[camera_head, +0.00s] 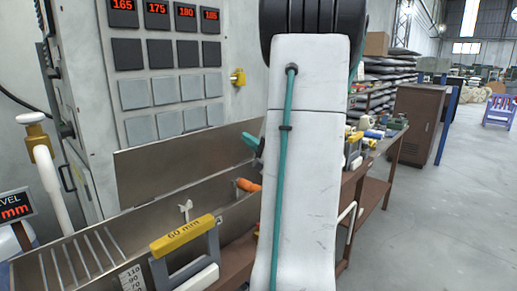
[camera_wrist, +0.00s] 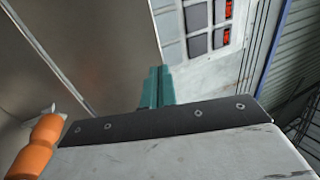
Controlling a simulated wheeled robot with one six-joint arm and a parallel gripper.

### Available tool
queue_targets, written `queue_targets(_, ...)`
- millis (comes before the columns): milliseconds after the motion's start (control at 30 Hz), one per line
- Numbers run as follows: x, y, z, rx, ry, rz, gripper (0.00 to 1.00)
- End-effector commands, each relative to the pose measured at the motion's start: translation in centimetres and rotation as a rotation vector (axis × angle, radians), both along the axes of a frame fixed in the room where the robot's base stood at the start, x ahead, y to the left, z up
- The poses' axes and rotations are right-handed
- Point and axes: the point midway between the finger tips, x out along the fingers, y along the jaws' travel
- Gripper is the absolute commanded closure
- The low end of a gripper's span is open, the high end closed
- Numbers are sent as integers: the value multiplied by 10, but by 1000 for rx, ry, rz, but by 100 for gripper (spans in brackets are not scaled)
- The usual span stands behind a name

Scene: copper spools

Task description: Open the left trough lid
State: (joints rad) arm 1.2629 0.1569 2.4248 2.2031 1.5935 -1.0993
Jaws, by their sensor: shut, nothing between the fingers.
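The long metal trough (camera_head: 60,262) runs along the front of the machine in the head view, and its inside shows. A flat brushed-metal lid panel (camera_head: 165,162) stands up along its back edge, its right end close to my arm. The panel also fills the left of the wrist view (camera_wrist: 85,45). My gripper (camera_wrist: 155,88) has teal fingers that are together and empty, near the panel's right edge; I cannot tell whether they touch it. In the head view a teal gripper part (camera_head: 250,141) shows left of my white arm, which hides the rest.
An orange nozzle (camera_head: 247,185) sits near the trough, close to my gripper in the wrist view (camera_wrist: 38,148). A yellow handle marked 60 mm (camera_head: 182,234) rises at the trough's front. The machine's button panel (camera_head: 165,90) is behind. Open floor lies right.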

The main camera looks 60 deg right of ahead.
Motion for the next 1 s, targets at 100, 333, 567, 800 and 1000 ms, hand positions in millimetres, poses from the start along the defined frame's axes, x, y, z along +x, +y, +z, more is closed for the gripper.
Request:
queue_targets(100, 24, -4, 9, -2, -1, 5, 100)
queue_targets(333, 52, -12, 19, -1, 0, 3, 100)
queue_targets(567, 60, -14, 22, 0, 0, 0, 100)
queue_targets(800, 60, -14, 22, 0, 0, 0, 100)
queue_targets(1000, 57, -25, 25, 5, 24, -15, 100)
